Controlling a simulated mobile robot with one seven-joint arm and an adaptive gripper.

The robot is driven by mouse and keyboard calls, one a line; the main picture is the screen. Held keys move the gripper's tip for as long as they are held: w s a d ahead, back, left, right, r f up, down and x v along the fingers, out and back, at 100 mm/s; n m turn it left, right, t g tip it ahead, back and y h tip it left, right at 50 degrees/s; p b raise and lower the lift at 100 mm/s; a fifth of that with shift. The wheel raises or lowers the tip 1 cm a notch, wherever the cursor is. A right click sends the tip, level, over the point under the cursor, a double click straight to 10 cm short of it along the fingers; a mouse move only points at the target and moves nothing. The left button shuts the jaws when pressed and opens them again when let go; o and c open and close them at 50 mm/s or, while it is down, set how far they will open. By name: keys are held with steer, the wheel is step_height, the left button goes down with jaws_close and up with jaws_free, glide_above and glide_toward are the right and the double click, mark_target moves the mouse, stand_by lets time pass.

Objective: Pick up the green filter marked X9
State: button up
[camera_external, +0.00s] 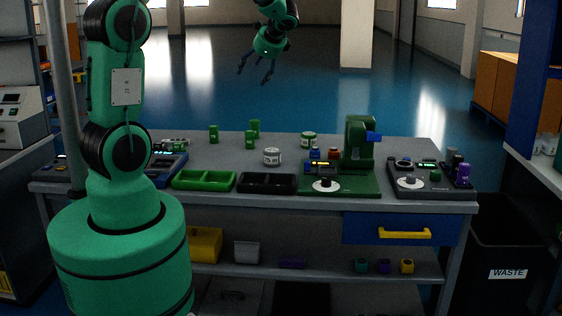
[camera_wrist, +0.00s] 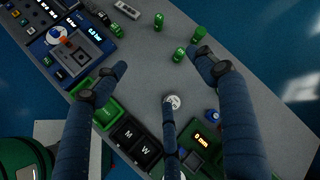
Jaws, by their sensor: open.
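Three small green cylinders stand on the grey bench in the external view: a left one (camera_external: 213,134), a front one (camera_external: 249,141) and a back one (camera_external: 254,127). The wrist view shows them as a left one (camera_wrist: 158,20), a front one (camera_wrist: 178,55) and a right one (camera_wrist: 198,34). Their markings are too small to read, so I cannot tell which is X9. My gripper (camera_external: 256,74) is open and empty, high above the bench. In the wrist view its spread fingers (camera_wrist: 160,75) reach toward the cylinders without touching any.
A green tray (camera_external: 204,188) and a black tray marked M and W (camera_wrist: 130,165) lie at the bench front. A white canister (camera_external: 272,157), a green-and-white canister (camera_external: 308,140) and a green press (camera_external: 360,145) stand to the right. Clear bench surrounds the cylinders.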

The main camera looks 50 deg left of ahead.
steer(key=w+a+f+m+y, duration=0.3)
steer(key=w+a+f+m, duration=0.2)
steer(key=w+a+f, duration=0.6)
steer(key=m+t+y, duration=0.1)
steer(key=m, duration=0.5)
glide_toward(255, 127)
steer(key=s+v, duration=0.1)
steer(key=v, duration=0.3)
steer(key=shift+w+a+f+b, duration=0.1)
steer(key=shift+w+f+b, duration=0.15)
steer(key=shift+b, duration=0.2)
steer(key=shift+a, duration=0.1)
steer(key=b+x, duration=0.1)
steer(key=x, duration=0.6)
steer(key=shift+a, duration=0.1)
steer(key=shift+w+a+f, duration=0.2)
steer(key=shift+w+a, duration=0.05)
steer(key=shift+a, duration=0.35)
steer(key=shift+b+x, duration=1)
steer(key=shift+x, duration=1.55)
steer(key=shift+w+r, duration=0.1)
